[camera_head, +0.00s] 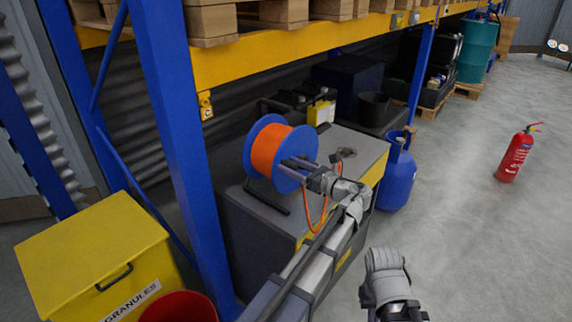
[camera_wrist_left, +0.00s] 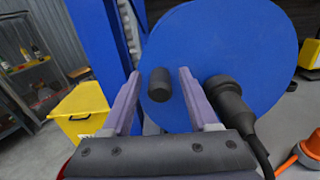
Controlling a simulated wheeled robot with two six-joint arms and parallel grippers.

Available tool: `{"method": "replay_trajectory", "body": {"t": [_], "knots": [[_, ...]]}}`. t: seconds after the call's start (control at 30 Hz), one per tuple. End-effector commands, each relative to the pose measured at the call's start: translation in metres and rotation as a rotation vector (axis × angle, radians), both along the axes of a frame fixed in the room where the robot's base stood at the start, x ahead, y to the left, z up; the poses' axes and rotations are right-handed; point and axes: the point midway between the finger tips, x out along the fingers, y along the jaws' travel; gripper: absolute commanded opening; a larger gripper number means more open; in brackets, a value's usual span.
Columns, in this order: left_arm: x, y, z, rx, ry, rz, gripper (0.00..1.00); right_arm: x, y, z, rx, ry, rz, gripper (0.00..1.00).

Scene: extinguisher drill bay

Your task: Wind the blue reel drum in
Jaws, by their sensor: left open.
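The blue reel drum (camera_head: 308,142), wound with orange cable (camera_head: 267,150), stands on a grey cabinet (camera_head: 362,145) under the rack. My left gripper (camera_head: 285,165) is at the drum's near flange. In the left wrist view the blue flange (camera_wrist_left: 235,45) fills the middle and right. A short dark knob (camera_wrist_left: 159,88) shows between the two open fingers of my left gripper (camera_wrist_left: 159,77), with a gap on each side. A black round part (camera_wrist_left: 228,97) with a cable is right of the fingers; I cannot tell whether it touches the flange.
A blue rack post (camera_head: 178,130) rises left of the drum. A yellow granules bin (camera_head: 90,255) and a red bucket (camera_head: 180,308) stand at lower left. A blue gas cylinder (camera_head: 397,175) is beside the cabinet. A red extinguisher (camera_head: 515,158) stands on open floor at right.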

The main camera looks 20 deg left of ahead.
Motion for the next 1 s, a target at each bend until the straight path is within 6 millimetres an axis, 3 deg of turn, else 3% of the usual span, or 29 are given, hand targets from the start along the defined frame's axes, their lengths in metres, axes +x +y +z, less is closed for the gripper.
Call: {"method": "replay_trajectory", "body": {"t": [0.1, 0.63, 1.0], "knots": [[0.0, -0.0001, 0.0, 0.0, 0.0, 0.0, 0.6, -0.0002, -0.0002, 0.0, 0.0, 0.0, 0.0, 0.0], [-0.0002, 0.0002, 0.0, 0.0, 0.0, 0.0, 0.0, -0.0001, -0.0001, 0.0, 0.0, 0.0, 0.0, 0.0], [-0.0002, 0.0002, 0.0, 0.0, 0.0, 0.0, 0.0, -0.0001, -0.0001, 0.0, 0.0, 0.0, 0.0, 0.0]]}}
